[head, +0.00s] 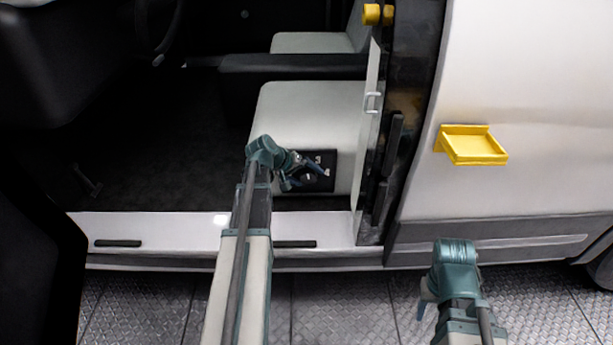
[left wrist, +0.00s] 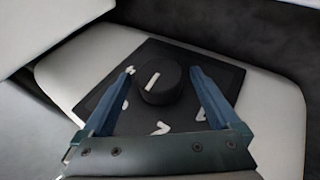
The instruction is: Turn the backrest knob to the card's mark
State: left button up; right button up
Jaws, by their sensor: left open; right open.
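The backrest knob (left wrist: 172,88) is a round black dial with a white pointer line on top. It sits on a black panel (left wrist: 226,78) with several white marks, on the side of the pale seat. In the head view the panel (head: 325,158) shows beside my gripper, which mostly covers the knob. My left gripper (left wrist: 163,72) is open, its two blue fingers on either side of the knob; I cannot tell whether they touch it. It also shows in the head view (head: 304,178). My right gripper (head: 424,298) is open, low outside the vehicle. I cannot make out a card.
A yellow tray (head: 474,146) is fixed to the white body panel at the right. The door frame edge (head: 372,130) stands right of the seat. The pale sill (head: 160,228) runs below my left arm.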

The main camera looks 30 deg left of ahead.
pick_arm(q)
jog(key=shift+r, duration=0.1)
jog(key=p+v, duration=1)
jog(key=v, duration=0.3)
jog(key=shift+s+r, duration=0.2)
jog(key=shift+s, duration=0.05)
jog(key=shift+a, duration=0.15)
